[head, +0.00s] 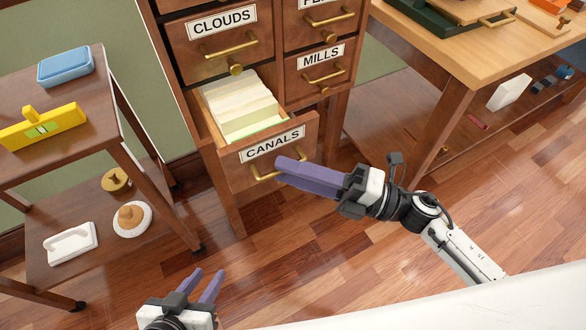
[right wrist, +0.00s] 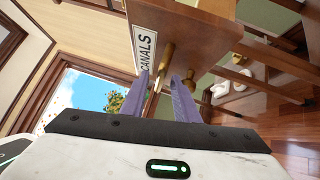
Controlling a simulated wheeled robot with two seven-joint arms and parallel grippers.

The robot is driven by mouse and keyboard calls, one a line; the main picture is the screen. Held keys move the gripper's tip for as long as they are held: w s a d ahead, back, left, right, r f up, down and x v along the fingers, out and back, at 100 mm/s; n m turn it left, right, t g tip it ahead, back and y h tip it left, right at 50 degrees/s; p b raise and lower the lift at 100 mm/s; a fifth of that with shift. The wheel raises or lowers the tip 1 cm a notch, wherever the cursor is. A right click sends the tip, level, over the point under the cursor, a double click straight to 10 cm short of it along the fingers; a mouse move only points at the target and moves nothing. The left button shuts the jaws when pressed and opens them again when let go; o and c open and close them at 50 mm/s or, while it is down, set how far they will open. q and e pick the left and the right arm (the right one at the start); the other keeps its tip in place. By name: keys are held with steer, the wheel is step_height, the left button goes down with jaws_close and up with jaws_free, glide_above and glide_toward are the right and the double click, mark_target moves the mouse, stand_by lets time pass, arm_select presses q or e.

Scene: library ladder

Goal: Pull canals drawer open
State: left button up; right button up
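The canals drawer (head: 226,167) of the wooden cabinet stands partly pulled out, with cream cards (head: 240,105) showing inside. Its label reads CANALS, and a brass handle (head: 262,177) sits below the label. My right gripper (head: 281,165) is at the right part of this handle. In the right wrist view the fingers (right wrist: 162,80) stand apart, with a brass part of the handle (right wrist: 166,54) at and between their tips; firm contact does not show. My left gripper (head: 208,279) is open and empty, low at the left, away from the cabinet.
The clouds drawer (head: 207,48) and mills drawer (head: 316,77) are shut. A wooden shelf cart (head: 85,161) stands left, holding a blue box (head: 66,66) and yellow level (head: 42,127). A workbench (head: 460,60) stands right. The floor before the drawer is clear.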

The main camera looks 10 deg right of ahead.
steer(key=v, duration=1)
steer(key=shift+d+r, duration=0.1)
steer(key=shift+r, duration=0.05)
